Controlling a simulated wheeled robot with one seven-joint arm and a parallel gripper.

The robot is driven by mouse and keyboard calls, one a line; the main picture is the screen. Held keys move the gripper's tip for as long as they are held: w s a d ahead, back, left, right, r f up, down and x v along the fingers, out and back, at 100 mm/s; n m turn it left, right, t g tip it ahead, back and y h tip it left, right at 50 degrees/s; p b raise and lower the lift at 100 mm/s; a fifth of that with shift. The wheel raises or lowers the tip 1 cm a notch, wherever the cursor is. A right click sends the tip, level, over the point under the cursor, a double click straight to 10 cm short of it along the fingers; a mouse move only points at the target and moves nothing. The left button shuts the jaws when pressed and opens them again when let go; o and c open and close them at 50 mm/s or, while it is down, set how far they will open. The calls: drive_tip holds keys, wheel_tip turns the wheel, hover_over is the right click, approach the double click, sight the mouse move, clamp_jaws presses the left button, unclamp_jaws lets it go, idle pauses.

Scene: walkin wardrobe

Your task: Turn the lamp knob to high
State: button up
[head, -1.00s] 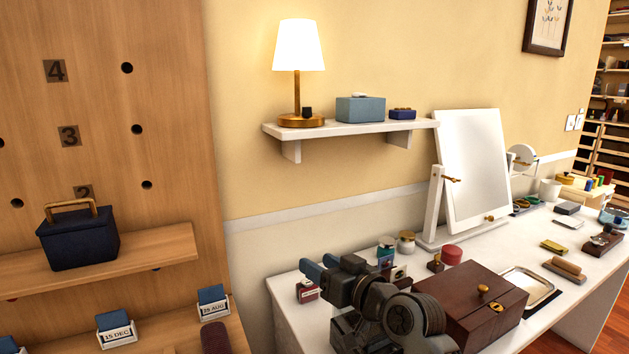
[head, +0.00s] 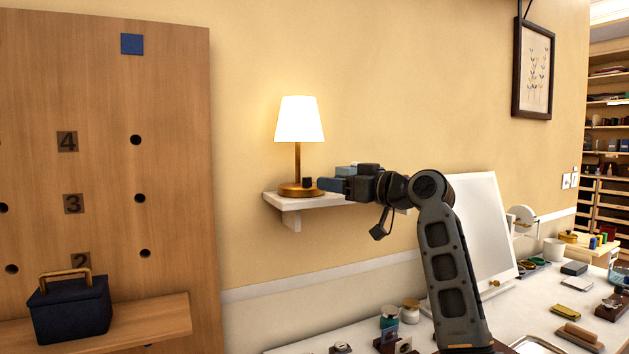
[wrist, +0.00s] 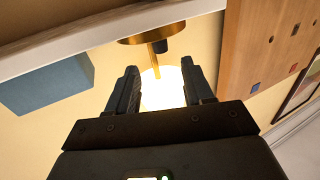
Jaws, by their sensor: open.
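The lamp (head: 299,120) stands upright on the wall shelf, its white shade glowing. Its black knob (head: 307,182) sits on the round brass base (head: 291,191). My gripper (head: 326,186) is at shelf height just right of the knob, its fingers pointing left toward it. In the wrist view the open gripper (wrist: 163,80) has nothing between its fingers; the lit shade (wrist: 162,90) shows in the gap behind them. The dark knob (wrist: 161,46) appears beyond the fingertips, beside the brass stem. I cannot tell whether the fingers touch the knob, or its setting.
The white shelf (head: 284,203) runs under the lamp. A blue box (wrist: 48,78) is on it, mostly hidden behind my gripper in the head view. A mirror (head: 478,225) stands to the right on the cluttered desk. A wooden pegboard (head: 180,120) is at left.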

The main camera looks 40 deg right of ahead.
sight(314, 189)
drive_tip(key=w, duration=0.4)
drive_tip(key=w+p, duration=0.1)
drive_tip(key=w, duration=0.1)
drive_tip(key=shift+w+a, duration=0.25)
drive_tip(key=shift+a, duration=0.1)
drive_tip(key=shift+c, duration=0.3)
clamp_jaws()
